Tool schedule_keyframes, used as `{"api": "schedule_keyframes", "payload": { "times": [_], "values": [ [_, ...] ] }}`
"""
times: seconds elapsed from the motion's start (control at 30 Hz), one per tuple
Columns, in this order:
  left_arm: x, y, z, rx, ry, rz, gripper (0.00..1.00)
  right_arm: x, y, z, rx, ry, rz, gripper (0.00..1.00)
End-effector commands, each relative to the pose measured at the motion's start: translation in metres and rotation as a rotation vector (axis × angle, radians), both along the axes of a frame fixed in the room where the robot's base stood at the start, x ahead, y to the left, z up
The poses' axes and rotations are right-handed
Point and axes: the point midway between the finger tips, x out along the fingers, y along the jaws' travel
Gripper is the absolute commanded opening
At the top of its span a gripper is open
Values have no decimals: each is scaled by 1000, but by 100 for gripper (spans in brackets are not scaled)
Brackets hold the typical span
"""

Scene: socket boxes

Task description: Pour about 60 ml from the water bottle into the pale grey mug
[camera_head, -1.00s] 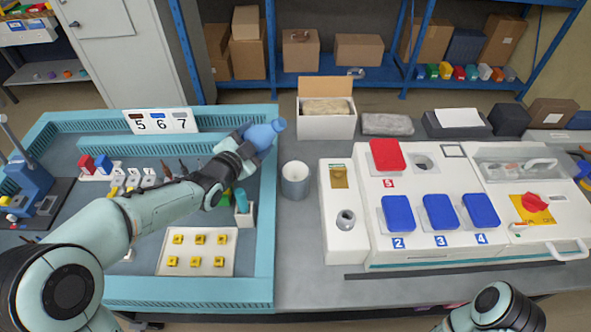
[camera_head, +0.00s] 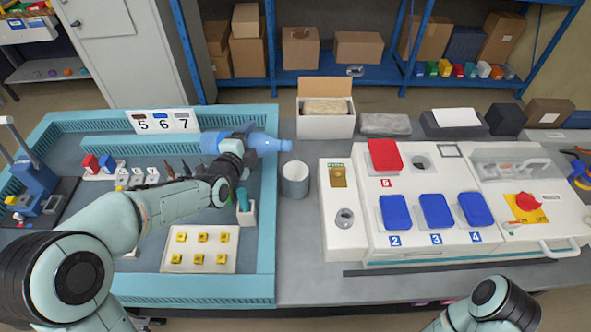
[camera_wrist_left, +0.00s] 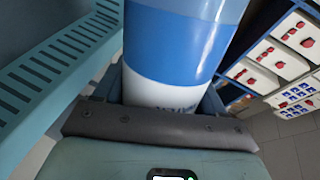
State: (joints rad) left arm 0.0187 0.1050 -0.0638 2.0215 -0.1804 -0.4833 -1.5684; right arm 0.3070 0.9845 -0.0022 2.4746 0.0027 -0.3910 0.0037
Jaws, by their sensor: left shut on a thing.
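The blue water bottle (camera_head: 268,143) lies nearly level in the head view, its neck pointing right, above and behind the pale grey mug (camera_head: 295,179). My left gripper (camera_head: 238,143) is shut around the bottle's middle. In the left wrist view the bottle (camera_wrist_left: 180,40) fills the centre, blue with a white band, between the fingers. The mug stands upright on the grey table, right of the teal tray edge. The bottle's mouth is near the mug's rim in the picture; no stream of water shows. The mug's inside looks grey; its content cannot be told. My right gripper is not in view.
A white machine panel (camera_head: 350,240) with blue and red pads stands right of the mug. An open cardboard box (camera_head: 326,125) is behind it. The teal tray (camera_head: 264,270) holds a yellow-studded plate (camera_head: 200,262) and small parts. Bare table lies in front of the mug.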

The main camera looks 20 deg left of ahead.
Motion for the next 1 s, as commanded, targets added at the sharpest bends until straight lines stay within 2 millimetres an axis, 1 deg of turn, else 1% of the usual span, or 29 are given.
{"api": "schedule_keyframes", "payload": {
  "times": [0.3, 1.0],
  "values": [
    [0, -1, 3, 65, -1, 1, 22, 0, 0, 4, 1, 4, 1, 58],
    [1, -1, 4, 150, 1, 2, 22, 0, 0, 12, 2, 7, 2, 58]
  ]
}}
